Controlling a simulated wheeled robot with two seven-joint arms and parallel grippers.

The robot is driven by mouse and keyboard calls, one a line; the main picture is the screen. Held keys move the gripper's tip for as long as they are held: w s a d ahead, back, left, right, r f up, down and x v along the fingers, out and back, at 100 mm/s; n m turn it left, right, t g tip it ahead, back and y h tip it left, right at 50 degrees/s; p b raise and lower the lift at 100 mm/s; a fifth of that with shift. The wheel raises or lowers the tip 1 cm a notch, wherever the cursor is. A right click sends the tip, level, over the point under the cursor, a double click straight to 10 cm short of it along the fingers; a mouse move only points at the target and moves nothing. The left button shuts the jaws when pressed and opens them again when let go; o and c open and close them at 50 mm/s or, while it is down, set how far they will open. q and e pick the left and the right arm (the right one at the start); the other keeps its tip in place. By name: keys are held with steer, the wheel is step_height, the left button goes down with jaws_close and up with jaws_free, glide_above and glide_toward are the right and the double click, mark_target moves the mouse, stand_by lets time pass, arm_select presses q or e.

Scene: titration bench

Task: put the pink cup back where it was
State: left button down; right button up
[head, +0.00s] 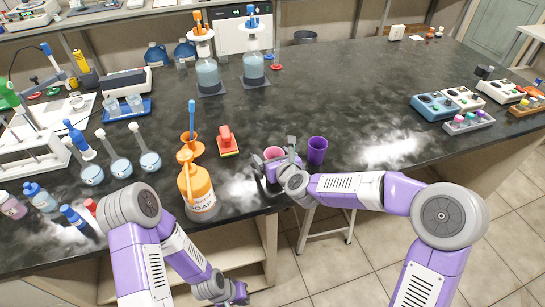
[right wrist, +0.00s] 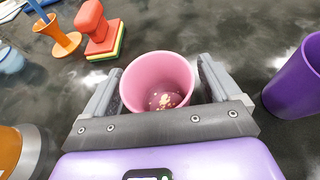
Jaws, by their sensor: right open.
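The pink cup (head: 273,153) stands upright on the dark bench near its front edge, partly hidden by my right gripper in the head view. In the right wrist view the pink cup (right wrist: 158,85) sits between the two fingers of my right gripper (right wrist: 161,70), with small specks on its inside bottom. The right gripper (head: 283,160) is open, with one finger on each side of the cup; whether either finger touches it is unclear. My left gripper (head: 238,294) is low, in front of the bench and away from the cup; its jaw opening cannot be made out.
A purple cup (head: 317,150) stands close to the right of the pink cup. To the left are a red-handled block (head: 227,141), an orange holder (head: 190,145) and an orange soap bottle (head: 196,190). The bench behind the cups is clear.

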steer(key=shift+s+d+r, duration=0.1)
steer(key=shift+s+r, duration=0.05)
steer(key=shift+r, duration=0.1)
steer(key=p+v, duration=0.1)
steer(key=v, duration=1)
steer(key=shift+s+d, duration=0.1)
steer(key=shift+s, duration=0.2)
